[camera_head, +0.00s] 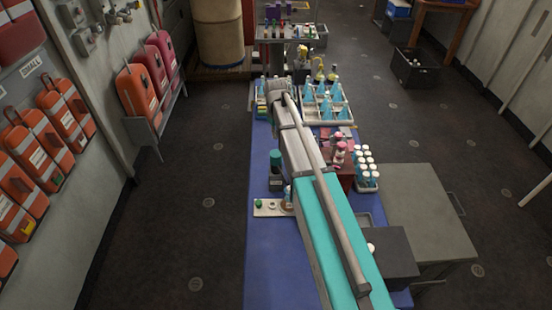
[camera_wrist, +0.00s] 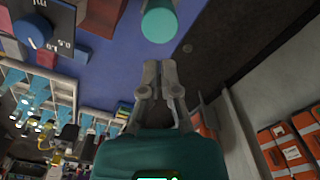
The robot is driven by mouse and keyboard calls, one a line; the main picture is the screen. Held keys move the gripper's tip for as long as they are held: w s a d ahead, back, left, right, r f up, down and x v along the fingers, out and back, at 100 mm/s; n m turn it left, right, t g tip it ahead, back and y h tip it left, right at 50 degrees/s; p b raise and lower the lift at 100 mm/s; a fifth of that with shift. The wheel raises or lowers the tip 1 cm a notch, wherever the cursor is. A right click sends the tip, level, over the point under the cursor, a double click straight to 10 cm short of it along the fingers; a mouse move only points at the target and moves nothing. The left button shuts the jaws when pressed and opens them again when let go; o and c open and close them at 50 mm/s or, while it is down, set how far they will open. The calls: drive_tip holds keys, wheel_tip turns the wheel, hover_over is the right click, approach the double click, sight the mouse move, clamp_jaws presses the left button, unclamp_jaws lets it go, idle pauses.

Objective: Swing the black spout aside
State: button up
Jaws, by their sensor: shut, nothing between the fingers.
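I cannot make out the black spout for certain in either view. A dark bottle with a teal cap (camera_head: 276,160) stands on the left side of the blue table, left of my arm. A teal cylinder (camera_wrist: 160,22), likely that cap, shows at the top of the wrist view. My gripper (camera_wrist: 160,66) is shut and empty, with its fingertips below the teal cylinder in the picture and apart from it. In the head view my arm reaches over the table, and its fingers are not clearly visible there.
The blue table (camera_head: 268,265) carries a tray of blue flasks (camera_head: 327,118), a rack of white-capped vials (camera_head: 367,170), a white strip with a green spot (camera_head: 268,208) and a dark grey box (camera_head: 392,252). Orange cases (camera_head: 42,150) hang on the left wall.

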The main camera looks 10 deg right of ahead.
drive_tip(key=o, duration=0.4)
drive_tip(key=shift+s+d+f, duration=0.1)
drive_tip(key=shift+s+d, duration=0.1)
drive_tip(key=shift+s, duration=0.1)
drive_tip(key=shift+o, duration=0.5)
drive_tip(key=s+d+m+y+b, duration=0.1)
drive_tip(key=s+d+y, duration=0.1)
drive_tip(key=s, duration=0.4)
drive_tip(key=shift+d+f+m, duration=0.35)
drive_tip(key=shift+d+m, duration=0.05)
drive_tip(key=shift+d, duration=0.5)
drive_tip(key=shift+f, duration=0.15)
drive_tip(key=a+f+b, duration=0.1)
drive_tip(key=f+b, duration=0.7)
drive_tip(key=b, duration=0.1)
drive_tip(key=a+f+b, duration=0.1)
drive_tip(key=f+b, duration=0.3)
drive_tip(key=f, duration=0.1)
drive_tip(key=shift+s+a+f+b, duration=0.1)
drive_tip(key=shift+s+a+b, duration=0.15)
drive_tip(key=shift+a+b, duration=0.1)
clamp_jaws()
